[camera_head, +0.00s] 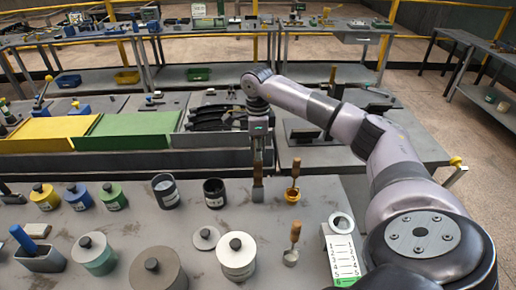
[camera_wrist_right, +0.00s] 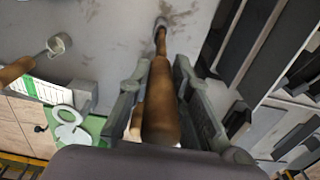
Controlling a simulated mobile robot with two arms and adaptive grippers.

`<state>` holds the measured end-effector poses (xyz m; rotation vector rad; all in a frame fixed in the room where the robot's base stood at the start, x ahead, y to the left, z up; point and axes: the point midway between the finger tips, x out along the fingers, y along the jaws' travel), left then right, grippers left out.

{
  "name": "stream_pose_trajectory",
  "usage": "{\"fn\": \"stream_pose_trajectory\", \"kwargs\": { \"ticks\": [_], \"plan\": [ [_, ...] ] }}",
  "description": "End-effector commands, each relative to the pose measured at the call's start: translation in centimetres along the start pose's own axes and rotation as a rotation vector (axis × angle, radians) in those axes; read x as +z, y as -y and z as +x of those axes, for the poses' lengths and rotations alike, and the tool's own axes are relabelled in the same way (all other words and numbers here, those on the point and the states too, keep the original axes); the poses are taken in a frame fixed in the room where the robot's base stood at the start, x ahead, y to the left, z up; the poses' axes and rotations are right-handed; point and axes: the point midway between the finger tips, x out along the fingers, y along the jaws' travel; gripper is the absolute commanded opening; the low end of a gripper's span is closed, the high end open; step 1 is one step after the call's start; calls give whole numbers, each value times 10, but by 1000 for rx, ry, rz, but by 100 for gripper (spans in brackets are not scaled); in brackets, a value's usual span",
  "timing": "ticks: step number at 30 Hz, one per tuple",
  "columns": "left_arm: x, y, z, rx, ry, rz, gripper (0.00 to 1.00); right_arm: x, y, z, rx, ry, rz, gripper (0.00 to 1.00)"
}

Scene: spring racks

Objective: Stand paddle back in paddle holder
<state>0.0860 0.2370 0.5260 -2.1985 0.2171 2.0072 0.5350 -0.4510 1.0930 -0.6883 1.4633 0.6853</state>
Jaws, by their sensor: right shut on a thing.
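My right gripper (camera_head: 258,168) is shut on a brown wooden handle, which I take to be the paddle (camera_wrist_right: 160,105). In the right wrist view the fingers close on both sides of the handle, and a narrow grey end shows beyond it. I cannot tell which thing is the paddle holder. My left gripper is not in view.
A ring-topped piece (camera_head: 342,222) and a marked card (camera_head: 343,252) are nearby. Several lidded pots fill the left.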

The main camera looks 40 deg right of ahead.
Motion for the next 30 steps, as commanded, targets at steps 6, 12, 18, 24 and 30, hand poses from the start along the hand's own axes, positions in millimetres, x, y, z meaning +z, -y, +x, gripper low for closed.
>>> {"fn": "stream_pose_trajectory", "kwargs": {
  "ticks": [6,12,18,24,30],
  "plan": [
    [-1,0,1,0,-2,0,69,0,0,1,0,0,0,0],
    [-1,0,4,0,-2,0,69,0,0,5,0,0,0,0],
    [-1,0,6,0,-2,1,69,0,0,9,0,0,0,0],
    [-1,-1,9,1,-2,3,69,0,0,13,0,0,0,0],
    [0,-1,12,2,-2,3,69,0,0,17,0,0,0,0]
  ]
}}
